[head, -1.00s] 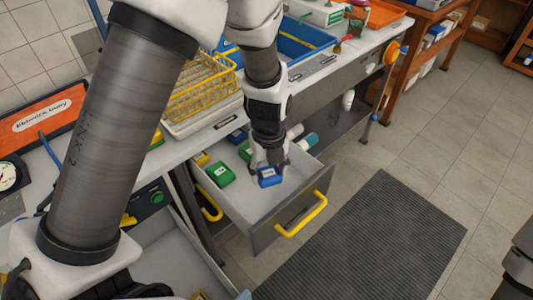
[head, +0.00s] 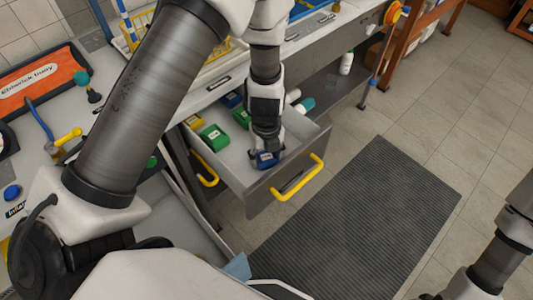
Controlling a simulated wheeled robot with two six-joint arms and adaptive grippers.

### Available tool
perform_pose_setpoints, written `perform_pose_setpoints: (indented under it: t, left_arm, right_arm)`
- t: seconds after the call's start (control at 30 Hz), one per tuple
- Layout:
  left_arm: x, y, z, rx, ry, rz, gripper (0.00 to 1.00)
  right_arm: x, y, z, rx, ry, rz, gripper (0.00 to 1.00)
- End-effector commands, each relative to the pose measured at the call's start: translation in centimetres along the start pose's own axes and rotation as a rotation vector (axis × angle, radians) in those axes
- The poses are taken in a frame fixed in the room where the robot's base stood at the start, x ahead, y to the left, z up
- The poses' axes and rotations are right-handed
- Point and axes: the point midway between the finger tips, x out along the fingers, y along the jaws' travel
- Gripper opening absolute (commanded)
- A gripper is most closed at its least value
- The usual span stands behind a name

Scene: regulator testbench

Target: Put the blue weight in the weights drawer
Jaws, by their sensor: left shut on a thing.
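The blue weight (head: 266,160) is held in my left gripper (head: 267,149), which points down and is shut on it. Both are inside the outline of the open weights drawer (head: 238,164), close behind its front panel. The fingers hide part of the weight, and I cannot tell whether it touches the drawer floor. The drawer has a grey front with a yellow handle (head: 298,179). My right arm shows at the lower right, but its gripper is out of the picture.
A green weight (head: 214,138) lies left in the drawer, with another green weight (head: 241,118), a yellow one (head: 194,122) and a blue one (head: 232,100) farther back. A dark ribbed mat (head: 360,225) lies on the floor to the right.

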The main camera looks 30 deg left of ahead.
Motion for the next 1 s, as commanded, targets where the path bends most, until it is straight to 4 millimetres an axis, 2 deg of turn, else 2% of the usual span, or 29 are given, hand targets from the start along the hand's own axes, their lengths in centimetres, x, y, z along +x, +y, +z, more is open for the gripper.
perform_pose_setpoints:
  t: [0.07,0.1,0.13,0.17,0.43,0.57,0.67,0.9,1.0]
  left_arm:
    - [0.3,0.0,0.0,0.0,0.0,-0.001,0.0]
    - [0.2,0.0,0.0,0.0,0.0,0.0,0.7]
    - [0.2,0.0,0.0,0.0,0.0,0.0,0.81]
    - [0.2,0.0,0.0,0.0,0.0,0.0,0.85]
    - [0.1,0.0,0.0,0.0,0.0,0.0,0.85]
    - [-0.5,0.0,0.0,0.0,-0.001,-0.001,0.85]
    - [-2.2,-0.1,0.1,0.001,-0.003,-0.004,0.85]
    - [-8.5,-0.1,0.1,-0.001,-0.004,-0.005,0.85]
    - [-10.5,-0.1,0.1,-0.001,-0.002,-0.003,0.85]
  right_arm:
    - [0.5,0.0,0.0,0.0,0.0,0.0,0.4]
    - [0.3,0.0,0.0,0.0,0.0,0.0,0.4]
    - [0.3,0.0,0.0,0.0,0.0,0.0,0.4]
    - [0.3,0.0,0.0,0.0,0.0,0.0,0.4]
    - [0.2,0.0,0.0,0.0,0.0,0.0,0.4]
    - [-0.3,0.0,0.0,0.0,0.0,0.0,0.4]
    - [-0.2,0.0,0.0,0.0,0.0,0.0,0.4]
    - [-0.4,0.0,0.0,0.0,0.0,0.0,0.4]
    - [-0.4,0.0,0.0,0.0,0.0,0.0,0.4]
